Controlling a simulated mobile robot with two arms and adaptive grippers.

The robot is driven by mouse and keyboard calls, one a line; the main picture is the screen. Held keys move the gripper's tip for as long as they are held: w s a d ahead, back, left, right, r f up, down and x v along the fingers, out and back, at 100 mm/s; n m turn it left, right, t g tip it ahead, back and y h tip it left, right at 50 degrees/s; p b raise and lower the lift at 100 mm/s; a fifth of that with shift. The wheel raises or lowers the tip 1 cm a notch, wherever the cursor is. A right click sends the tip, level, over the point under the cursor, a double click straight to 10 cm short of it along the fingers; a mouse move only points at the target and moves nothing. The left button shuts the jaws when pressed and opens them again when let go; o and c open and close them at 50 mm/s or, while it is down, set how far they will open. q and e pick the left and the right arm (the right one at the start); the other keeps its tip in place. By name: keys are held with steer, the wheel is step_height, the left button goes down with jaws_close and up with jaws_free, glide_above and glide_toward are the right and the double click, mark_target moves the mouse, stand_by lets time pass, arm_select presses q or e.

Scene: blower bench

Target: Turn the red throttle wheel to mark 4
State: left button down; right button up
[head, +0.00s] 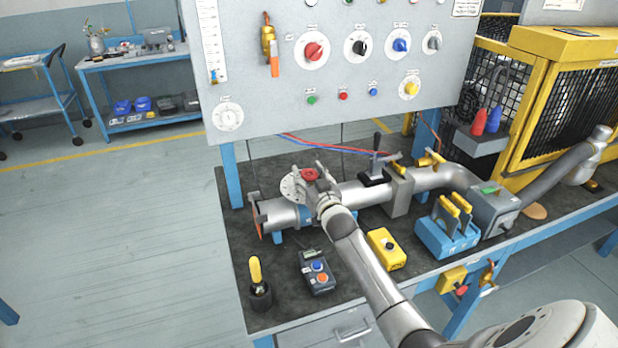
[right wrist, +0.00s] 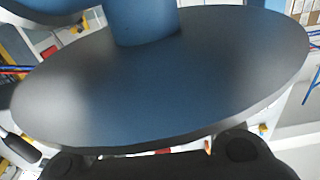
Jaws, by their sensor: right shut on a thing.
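The red throttle wheel (head: 310,174) sits on top of the grey pipe (head: 352,194) on the bench. A pale round plate (head: 291,188) shows beside and behind it, and its marks are too small to read. My right gripper (head: 315,182) is at the wheel and shut on it, hiding part of it. In the right wrist view a large dark disc (right wrist: 160,85) with a blue stem (right wrist: 147,22) fills the picture. The black gripper parts (right wrist: 165,165) show along the bottom edge, and the wheel cannot be made out there. My left gripper is not in view.
A black lever (head: 376,160) stands on the pipe to the right. A yellow box (head: 386,249), a grey button box (head: 317,272) and a yellow-handled tool (head: 256,272) are in front. The upright control panel (head: 270,100) rises behind the pipe.

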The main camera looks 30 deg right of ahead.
mark_target(308, 173)
steer(key=shift+r+m+g+h+b, duration=0.15)
steer(key=shift+m+g+h+b, duration=0.25)
steer(key=shift+m+h+b, duration=0.65)
steer(key=shift+r+m+g+h+b, duration=0.15)
steer(key=shift+m+g+h+b, duration=0.35)
steer(key=shift+h+b, duration=0.9)
steer(key=o, duration=0.9)
steer(key=shift+o, duration=0.8)
steer(key=shift+f, duration=0.2)
steer(key=shift+r, duration=0.1)
step_height(308, 173, up, 10)
steer(key=shift+f, duration=0.1)
steer(key=shift+f, duration=0.1)
